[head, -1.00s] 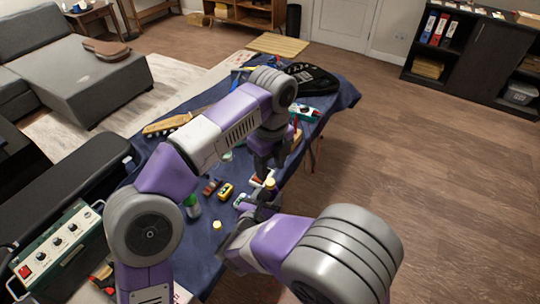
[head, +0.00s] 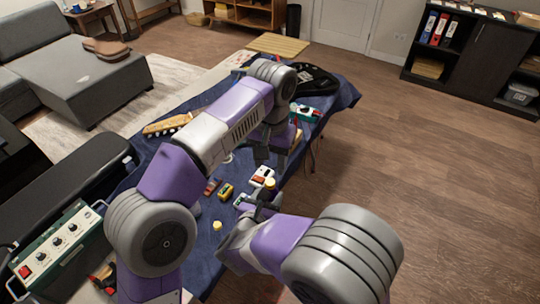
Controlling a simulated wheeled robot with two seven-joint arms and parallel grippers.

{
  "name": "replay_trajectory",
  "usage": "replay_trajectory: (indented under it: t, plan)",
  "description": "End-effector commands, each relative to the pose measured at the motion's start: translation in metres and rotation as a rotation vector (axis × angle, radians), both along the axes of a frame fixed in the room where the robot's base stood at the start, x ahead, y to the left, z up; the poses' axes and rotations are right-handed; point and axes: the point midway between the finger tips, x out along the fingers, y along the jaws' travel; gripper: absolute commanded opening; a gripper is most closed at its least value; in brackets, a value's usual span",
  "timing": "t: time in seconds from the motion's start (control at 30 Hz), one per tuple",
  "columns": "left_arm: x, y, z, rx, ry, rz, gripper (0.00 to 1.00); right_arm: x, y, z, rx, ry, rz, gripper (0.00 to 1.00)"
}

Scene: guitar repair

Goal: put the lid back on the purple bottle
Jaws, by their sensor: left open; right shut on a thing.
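My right gripper (head: 262,206) is low over the blue-covered table and shut on a small bottle, mostly hidden by the jaws. A yellow lid (head: 270,183) shows just above these jaws, seemingly on top of the bottle; its exact seating is too small to tell. No purple of the bottle can be made out. My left gripper (head: 270,155) is open, fingers pointing down, above the yellow lid and apart from it. Another small yellow round thing (head: 217,226) is on the table left of my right gripper.
The blue-covered table (head: 205,262) holds a yellow box (head: 226,191), a red-brown item (head: 212,187), a white item (head: 263,172) and a guitar neck (head: 166,125). A black case (head: 313,78) lies at the far end. Open wooden floor (head: 430,160) is to the right.

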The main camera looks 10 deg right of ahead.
Motion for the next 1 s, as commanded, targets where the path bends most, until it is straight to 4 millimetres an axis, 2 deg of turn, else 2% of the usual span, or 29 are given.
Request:
replay_trajectory:
  t: [0.3, 0.5, 0.7, 1.0]
  plan:
    - [0.000, 0.001, 0.008, 0.000, -0.015, 0.626, 0.48, 0.000, 0.000, 0.000, 0.000, -0.001, 0.000, 0.00]
    - [0.000, 0.001, 0.011, -0.004, -0.019, 0.905, 0.48, 0.000, 0.000, 0.000, 0.000, -0.001, 0.000, 0.00]
    - [0.000, 0.001, 0.013, -0.005, -0.020, 1.022, 0.48, 0.000, 0.000, 0.000, 0.000, -0.001, 0.000, 0.00]
    - [0.000, 0.001, 0.013, -0.005, -0.020, 1.031, 0.48, 0.000, 0.000, 0.000, 0.000, -0.001, 0.000, 0.00]
